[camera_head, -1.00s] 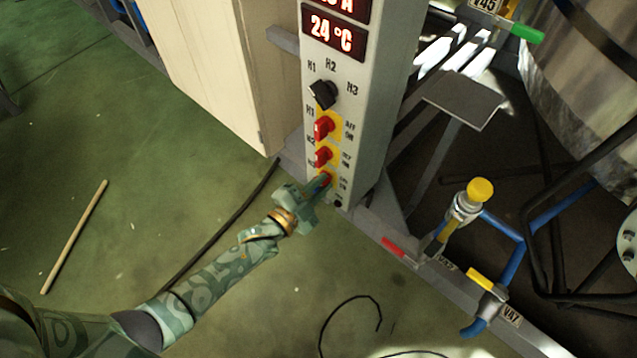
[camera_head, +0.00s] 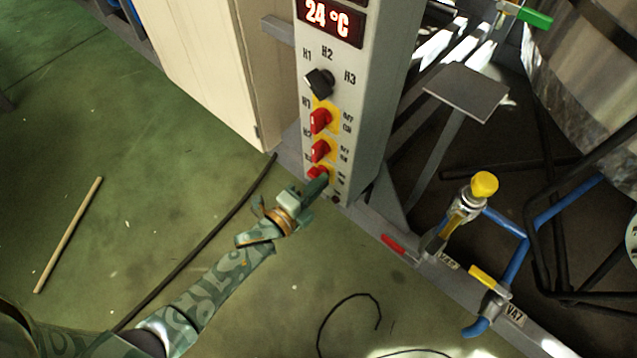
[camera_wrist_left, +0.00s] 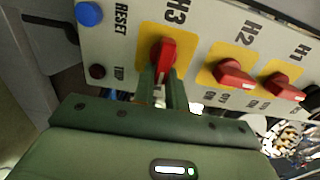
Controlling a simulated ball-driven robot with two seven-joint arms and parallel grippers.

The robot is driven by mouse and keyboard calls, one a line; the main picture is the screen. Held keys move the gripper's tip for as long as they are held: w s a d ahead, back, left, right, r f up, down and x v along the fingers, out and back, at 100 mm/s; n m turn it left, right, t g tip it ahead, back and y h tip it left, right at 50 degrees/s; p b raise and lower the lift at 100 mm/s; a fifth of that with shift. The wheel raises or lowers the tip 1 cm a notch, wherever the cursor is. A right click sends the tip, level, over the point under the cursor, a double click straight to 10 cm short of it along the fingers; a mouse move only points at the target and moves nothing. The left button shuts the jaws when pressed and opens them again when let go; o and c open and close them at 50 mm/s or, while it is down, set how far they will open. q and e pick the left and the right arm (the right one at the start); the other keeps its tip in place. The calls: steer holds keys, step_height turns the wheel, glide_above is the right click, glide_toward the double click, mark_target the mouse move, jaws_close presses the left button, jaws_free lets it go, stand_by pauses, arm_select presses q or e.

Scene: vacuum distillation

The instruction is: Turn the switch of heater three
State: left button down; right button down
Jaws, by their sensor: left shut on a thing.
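The grey control panel (camera_head: 372,110) stands upright at the top middle of the head view. Its lowest red switch (camera_head: 316,172) is the H3 switch; in the left wrist view this red knob (camera_wrist_left: 164,54) sits on a yellow plate under the label H3. My left gripper (camera_head: 320,184) is at this knob, and its fingers (camera_wrist_left: 163,88) are shut on it from both sides. The fingers hide part of the knob. The H2 switch (camera_head: 320,151) and H1 switch (camera_head: 319,121) are just above. My right gripper is in neither view.
A black selector knob (camera_head: 320,82) and a 24 °C display (camera_head: 331,22) are higher on the panel. In the wrist view a blue reset button (camera_wrist_left: 89,14) is beside H3. Valves with a yellow knob (camera_head: 484,184) stand at right. Green floor at left is mostly clear, with a stick (camera_head: 68,235).

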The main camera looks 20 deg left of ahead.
arm_select(q)
steer(key=shift+s+f, duration=0.1)
steer(key=shift+f, duration=0.1)
stand_by(0.3)
steer(key=c, duration=1.5)
jaws_free()
steer(key=shift+c, duration=0.2)
steer(key=shift+o, duration=0.5)
steer(key=shift+r, duration=0.1)
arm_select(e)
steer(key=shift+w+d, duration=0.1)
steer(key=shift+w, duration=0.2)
